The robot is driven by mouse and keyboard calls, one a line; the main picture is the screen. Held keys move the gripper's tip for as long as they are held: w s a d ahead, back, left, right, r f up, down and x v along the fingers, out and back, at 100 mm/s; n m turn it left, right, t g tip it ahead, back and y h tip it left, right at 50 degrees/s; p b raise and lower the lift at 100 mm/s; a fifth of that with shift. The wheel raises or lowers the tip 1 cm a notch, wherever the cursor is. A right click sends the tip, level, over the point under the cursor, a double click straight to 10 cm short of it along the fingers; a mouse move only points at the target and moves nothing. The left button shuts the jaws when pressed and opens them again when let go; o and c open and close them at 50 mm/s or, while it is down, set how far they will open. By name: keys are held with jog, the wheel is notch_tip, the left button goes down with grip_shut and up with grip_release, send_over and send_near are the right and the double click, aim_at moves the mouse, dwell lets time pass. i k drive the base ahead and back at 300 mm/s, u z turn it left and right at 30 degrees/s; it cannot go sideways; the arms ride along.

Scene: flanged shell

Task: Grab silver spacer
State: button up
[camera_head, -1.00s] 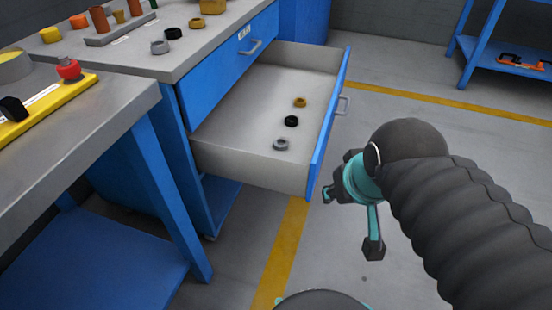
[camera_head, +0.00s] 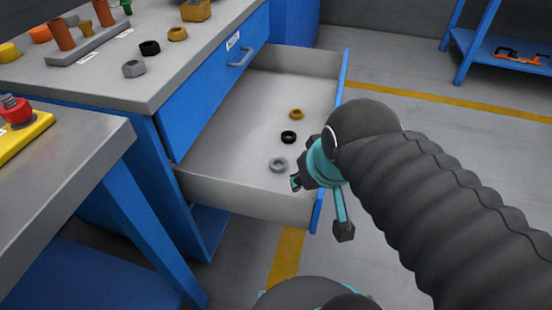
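A silver spacer ring (camera_head: 279,165) lies flat in the open drawer (camera_head: 232,193), near its front right corner. A black ring (camera_head: 288,137) and a gold ring (camera_head: 296,114) lie behind it in a row. My gripper (camera_head: 318,205) is at the right side of the drawer, to the right of the silver spacer and apart from it in the picture. One finger points down outside the drawer's blue front, and the other end is near the drawer's edge. The fingers look spread, with nothing seen between them.
The blue cabinet's grey top (camera_head: 110,85) holds a silver nut (camera_head: 134,68), a black nut (camera_head: 150,47), a gold nut (camera_head: 178,34) and a peg block (camera_head: 95,45). A workbench (camera_head: 65,165) stands at left. A blue shelf (camera_head: 500,50) stands far right. The drawer's left part is bare.

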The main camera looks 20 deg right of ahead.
aim_at(275, 170)
jog(key=u, duration=1.7)
jog(key=k, duration=0.9)
jog(key=z, duration=1.75)
jog(key=i, duration=0.45)
jog(key=u, duration=0.05)
